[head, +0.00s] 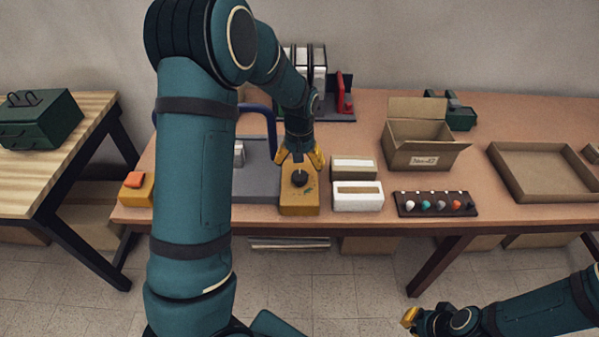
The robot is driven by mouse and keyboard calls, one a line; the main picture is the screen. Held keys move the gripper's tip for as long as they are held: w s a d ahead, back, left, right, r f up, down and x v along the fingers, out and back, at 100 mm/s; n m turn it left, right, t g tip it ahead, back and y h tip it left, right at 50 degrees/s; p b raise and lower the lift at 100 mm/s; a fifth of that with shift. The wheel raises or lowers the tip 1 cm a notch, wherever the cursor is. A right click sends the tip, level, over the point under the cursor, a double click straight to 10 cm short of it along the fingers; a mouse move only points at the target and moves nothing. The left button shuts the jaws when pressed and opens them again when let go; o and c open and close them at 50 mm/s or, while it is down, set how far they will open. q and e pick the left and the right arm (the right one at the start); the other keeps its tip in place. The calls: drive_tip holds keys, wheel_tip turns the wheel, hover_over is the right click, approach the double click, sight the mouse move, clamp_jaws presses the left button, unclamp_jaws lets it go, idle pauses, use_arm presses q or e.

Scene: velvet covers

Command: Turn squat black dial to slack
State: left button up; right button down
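The squat black dial (299,178) sits on top of a yellow box (299,208) near the table's front edge. A small green mark shows on the box top beside the dial; I cannot read any lettering or the dial's setting. My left gripper (300,158) points down just above and behind the dial. Its yellow fingers are spread apart with nothing seen between them, and they appear clear of the dial. My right gripper (410,318) is low at the bottom right, in front of the table and away from the box; its finger gap is too small to tell.
White and beige blocks (358,197) stand close right of the yellow box. Beyond are a dark strip with coloured knobs (436,204), an open carton (419,145) and a shallow tray (540,192). A grey plate with a blue handle (258,184) lies left. My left arm hides some table.

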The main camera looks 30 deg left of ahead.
sight(299, 176)
use_arm(q)
wheel_tip(299, 176, up, 6)
drive_tip(key=shift+r, duration=0.15)
idle(0.6)
